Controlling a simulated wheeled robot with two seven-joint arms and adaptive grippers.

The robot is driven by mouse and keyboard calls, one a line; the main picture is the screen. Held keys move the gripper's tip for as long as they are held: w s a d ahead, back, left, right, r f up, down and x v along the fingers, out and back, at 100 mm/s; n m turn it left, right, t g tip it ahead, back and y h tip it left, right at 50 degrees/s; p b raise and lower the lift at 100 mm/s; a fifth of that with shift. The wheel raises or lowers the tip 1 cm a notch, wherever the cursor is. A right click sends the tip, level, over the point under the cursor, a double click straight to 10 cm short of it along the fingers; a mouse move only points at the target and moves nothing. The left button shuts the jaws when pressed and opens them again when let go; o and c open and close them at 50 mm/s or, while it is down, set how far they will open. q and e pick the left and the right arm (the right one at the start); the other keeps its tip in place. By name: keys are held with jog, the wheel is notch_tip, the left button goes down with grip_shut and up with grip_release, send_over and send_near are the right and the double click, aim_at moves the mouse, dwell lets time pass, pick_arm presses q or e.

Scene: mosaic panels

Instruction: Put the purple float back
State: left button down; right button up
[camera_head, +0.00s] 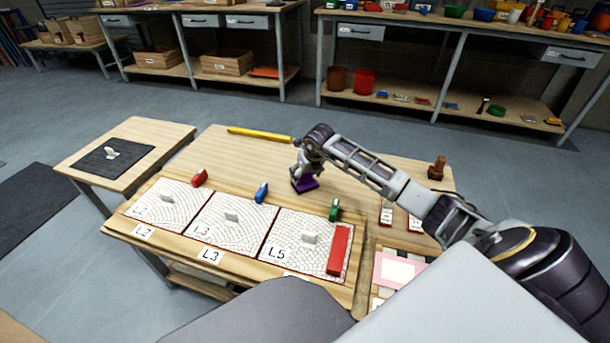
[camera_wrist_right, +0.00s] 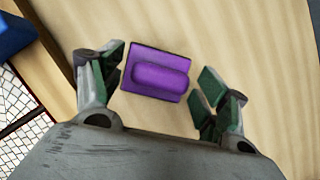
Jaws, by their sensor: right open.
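The purple float (camera_head: 305,185) lies on the wooden table behind the mosaic panels. In the right wrist view the purple float (camera_wrist_right: 157,74) shows a flat base with a rounded handle on top. My right gripper (camera_head: 306,172) is over it in the head view. In the right wrist view the open fingers of my right gripper (camera_wrist_right: 158,92) stand on both sides of the float, with a gap at the right finger. Whether the left finger touches it I cannot tell. My left gripper is not in view.
Three mosaic panels lie in a row, labelled L2 (camera_head: 165,205), L3 (camera_head: 228,225) and L5 (camera_head: 295,245). Red (camera_head: 200,178), blue (camera_head: 262,192) and green (camera_head: 334,210) tools stand behind them. A red bar (camera_head: 338,250) lies on L5. A yellow bar (camera_head: 258,135) lies at the back.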

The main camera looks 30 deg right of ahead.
pick_arm(q)
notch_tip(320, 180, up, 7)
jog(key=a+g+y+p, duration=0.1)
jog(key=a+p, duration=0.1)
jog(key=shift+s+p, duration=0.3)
jog(key=shift+p, duration=0.1)
pick_arm(e)
jog(key=v, duration=1)
jog(key=shift+r, duration=0.4)
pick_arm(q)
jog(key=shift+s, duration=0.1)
pick_arm(e)
jog(key=shift+s+a+f, duration=0.1)
jog(key=shift+s, duration=0.15)
